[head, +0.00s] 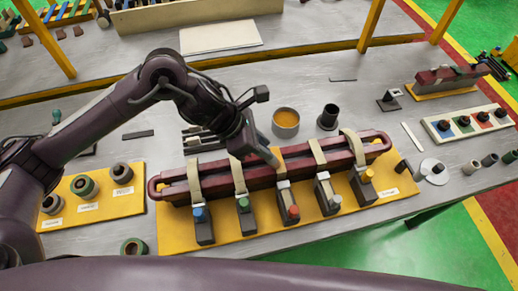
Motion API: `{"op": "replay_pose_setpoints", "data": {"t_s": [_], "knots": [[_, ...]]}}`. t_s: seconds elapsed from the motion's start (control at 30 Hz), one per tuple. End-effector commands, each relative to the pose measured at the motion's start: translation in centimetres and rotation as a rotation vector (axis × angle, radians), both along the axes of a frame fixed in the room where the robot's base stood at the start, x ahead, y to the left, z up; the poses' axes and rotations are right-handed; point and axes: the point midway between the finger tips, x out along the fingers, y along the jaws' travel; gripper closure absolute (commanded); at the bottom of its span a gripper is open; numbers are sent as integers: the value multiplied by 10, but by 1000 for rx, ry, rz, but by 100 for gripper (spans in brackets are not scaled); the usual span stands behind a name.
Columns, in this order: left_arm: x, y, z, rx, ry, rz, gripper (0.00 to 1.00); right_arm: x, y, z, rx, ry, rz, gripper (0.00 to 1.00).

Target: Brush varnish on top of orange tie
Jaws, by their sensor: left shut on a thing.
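A dark red coil bar (215,180) lies on a yellow board, with several cream ties around it. The middle tie (293,160), a tan strap, stands behind a clamp with an orange-red knob (293,211). My left gripper (262,150) is over the coil, just left of this tie, pointing down to the right. It is shut on what looks like a brush (270,157), mostly hidden by the fingers. Whether its tip touches the tie or coil I cannot tell. A metal pot with amber varnish (286,117) stands behind the coil. My right gripper is not in view.
Clamps with blue (198,213), green (243,203) and yellow (368,175) knobs line the coil's front. A dark cup (328,117) stands right of the pot. Tape rolls sit on a yellow board (125,203) at left. A coloured rack (468,123) stands at right.

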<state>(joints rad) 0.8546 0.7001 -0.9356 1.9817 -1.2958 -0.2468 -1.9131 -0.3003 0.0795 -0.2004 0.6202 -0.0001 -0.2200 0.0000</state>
Motion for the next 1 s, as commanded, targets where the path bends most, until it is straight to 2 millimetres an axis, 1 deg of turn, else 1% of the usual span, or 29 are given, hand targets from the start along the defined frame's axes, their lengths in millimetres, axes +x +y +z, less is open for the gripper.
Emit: {"op": "replay_pose_setpoints", "data": {"t_s": [0.03, 0.13, 0.4, 0.5, 0.67, 0.87, 1.0], "knots": [[-1, 2, -7, 7, 10, 0, 100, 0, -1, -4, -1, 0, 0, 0], [-3, 8, -8, 9, 11, 1, 100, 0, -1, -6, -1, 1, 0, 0], [-11, 33, -7, 13, 11, 2, 100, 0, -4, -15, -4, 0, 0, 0], [-13, 39, -6, 14, 10, 2, 100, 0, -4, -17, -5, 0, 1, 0], [-13, 42, -4, 12, 10, 0, 100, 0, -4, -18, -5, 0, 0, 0], [-3, 44, -2, 9, 5, 2, 100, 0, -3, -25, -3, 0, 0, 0], [0, 39, 0, 6, 4, -1, 100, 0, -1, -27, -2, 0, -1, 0]]}}
